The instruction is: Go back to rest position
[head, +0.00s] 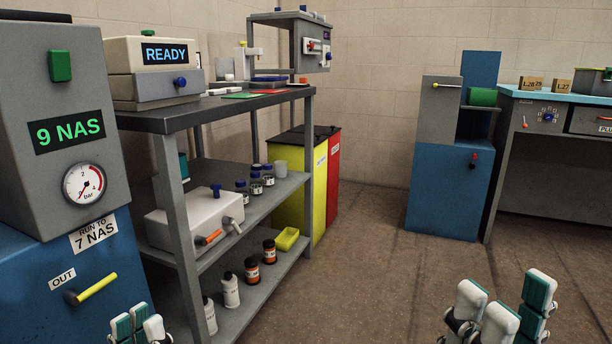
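My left gripper (138,325) shows at the bottom left edge, in front of the blue cabinet. Only its white and teal fingertips are in view, so its opening cannot be judged. My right gripper (508,312) is at the bottom right, over the brown floor. Its white and teal fingers stand apart with nothing seen between them, so it looks open and empty. The rest of both arms is out of view. No hose is seen in either gripper.
At left stand a grey unit (36,160) reading 9 NAS and a blue cabinet (35,290) with a yellow handle. Beside them is a loaded shelf rack (180,118). Yellow and red bins, a blue-grey machine (440,180) and a workbench (545,90) stand behind. The middle floor (360,260) is clear.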

